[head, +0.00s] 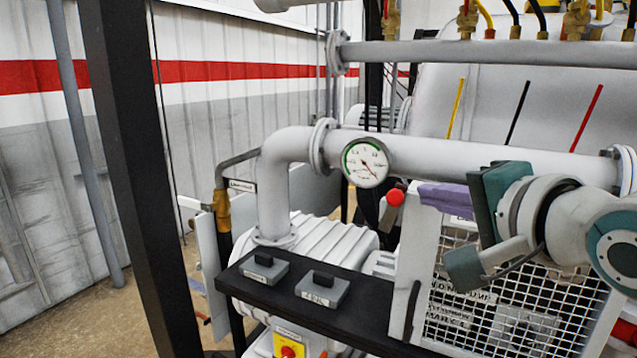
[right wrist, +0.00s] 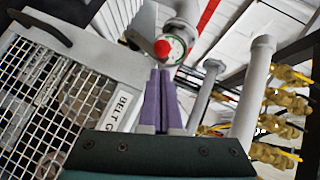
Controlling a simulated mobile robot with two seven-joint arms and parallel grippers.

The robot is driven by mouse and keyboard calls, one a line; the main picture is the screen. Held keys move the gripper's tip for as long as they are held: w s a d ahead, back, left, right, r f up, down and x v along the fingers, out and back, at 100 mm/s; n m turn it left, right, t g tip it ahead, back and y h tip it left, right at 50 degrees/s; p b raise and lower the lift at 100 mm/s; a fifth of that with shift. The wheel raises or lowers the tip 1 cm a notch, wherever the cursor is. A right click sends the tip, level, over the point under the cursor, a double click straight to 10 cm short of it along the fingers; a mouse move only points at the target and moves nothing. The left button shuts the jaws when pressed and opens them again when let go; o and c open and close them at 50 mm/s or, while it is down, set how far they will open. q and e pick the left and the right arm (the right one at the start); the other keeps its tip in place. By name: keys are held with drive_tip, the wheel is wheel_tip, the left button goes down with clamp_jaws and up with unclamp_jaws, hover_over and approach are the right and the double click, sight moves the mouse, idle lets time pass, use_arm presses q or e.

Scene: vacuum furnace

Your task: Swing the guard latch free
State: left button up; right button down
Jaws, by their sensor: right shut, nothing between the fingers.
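The guard latch appears to be the small lever with a red ball knob (head: 395,197) at the upper left corner of the mesh belt guard (head: 408,262). The red knob also shows in the right wrist view (right wrist: 162,47), just beyond my fingertips. My right gripper (head: 424,193) has purple fingers that are shut and empty. They point left along the guard's top edge, close to the knob; I cannot tell whether they touch it. In the right wrist view the fingers (right wrist: 160,72) lie together. My left gripper is not in view.
A black shelf (head: 385,326) with two small grey blocks stands at front left of the guard. A black handle (head: 411,310) is on the guard's left side. A dark post (head: 135,170) stands at left.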

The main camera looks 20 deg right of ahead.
sight(394, 189)
drive_tip(key=shift+w+a+f, duration=0.35)
drive_tip(key=shift+w+a, duration=0.15)
drive_tip(key=shift+w, duration=0.1)
drive_tip(key=shift+r, duration=0.1)
drive_tip(key=w+n+g+p, duration=0.1)
drive_tip(key=p, duration=0.2)
drive_tip(key=a+r+g+p, duration=0.1)
drive_tip(key=p, duration=0.3)
drive_tip(key=shift+w+a+n+g+h+p, duration=0.25)
drive_tip(key=shift+w+n+g+h+p, duration=0.05)
drive_tip(key=shift+w+n+h, duration=0.1)
drive_tip(key=shift+r, duration=0.1)
drive_tip(key=shift+r+p, duration=0.9)
drive_tip(key=shift+p, duration=0.15)
